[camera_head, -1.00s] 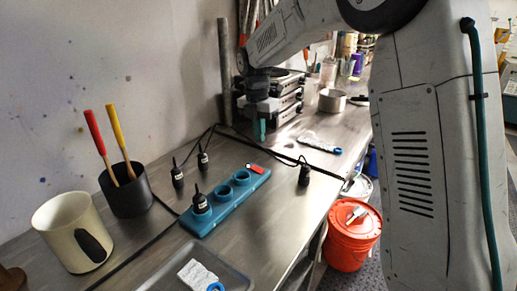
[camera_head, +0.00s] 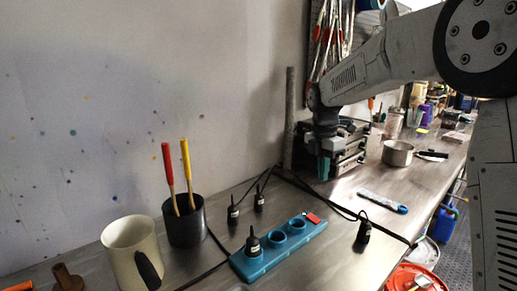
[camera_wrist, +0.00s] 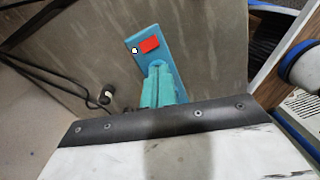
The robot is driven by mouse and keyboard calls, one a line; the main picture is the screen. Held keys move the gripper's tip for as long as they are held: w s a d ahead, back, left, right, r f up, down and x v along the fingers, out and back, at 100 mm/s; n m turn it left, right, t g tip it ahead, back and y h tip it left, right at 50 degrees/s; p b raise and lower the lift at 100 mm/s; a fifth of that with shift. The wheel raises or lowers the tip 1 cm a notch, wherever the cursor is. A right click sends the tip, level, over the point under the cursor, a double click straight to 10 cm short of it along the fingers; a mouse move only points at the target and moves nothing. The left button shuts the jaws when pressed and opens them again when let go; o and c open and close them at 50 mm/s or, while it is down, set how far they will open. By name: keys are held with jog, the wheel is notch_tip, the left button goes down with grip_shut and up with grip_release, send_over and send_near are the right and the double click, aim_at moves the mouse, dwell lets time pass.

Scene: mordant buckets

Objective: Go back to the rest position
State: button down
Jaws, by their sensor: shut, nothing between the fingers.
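My gripper (camera_head: 324,168) shows in the head view with its teal fingers pointing down, held up in front of the stacked grey instruments at the back of the bench. In the wrist view its teal fingers (camera_wrist: 160,86) are together with nothing between them. The blue socket block (camera_head: 279,248) lies on the bench nearer the camera, apart from the gripper in the head view. One black bottle (camera_head: 253,244) stands in its near socket; the other sockets look empty. In the wrist view the block's red-marked end (camera_wrist: 150,45) shows beyond the fingers, which hide the rest.
Two black bottles (camera_head: 233,212) stand behind the block, and another (camera_head: 363,233) stands to its right. A cream mug (camera_head: 128,243) and a dark cup (camera_head: 184,226) with red and yellow handles stand left. A black cable crosses the bench. A metal pan (camera_head: 397,154) sits farther back.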

jog(key=s+d+m+t, duration=0.1)
jog(key=s+m, duration=1)
jog(key=s, duration=0.8)
jog(key=s+d+r+m+t, duration=0.1)
jog(key=s+d+m, duration=0.1)
jog(key=s+m, duration=1)
jog(key=shift+s+d+r+y, duration=0.2)
jog(key=shift+s+d+y, duration=0.1)
jog(key=shift+s, duration=3.35)
jog(key=shift+a, duration=0.15)
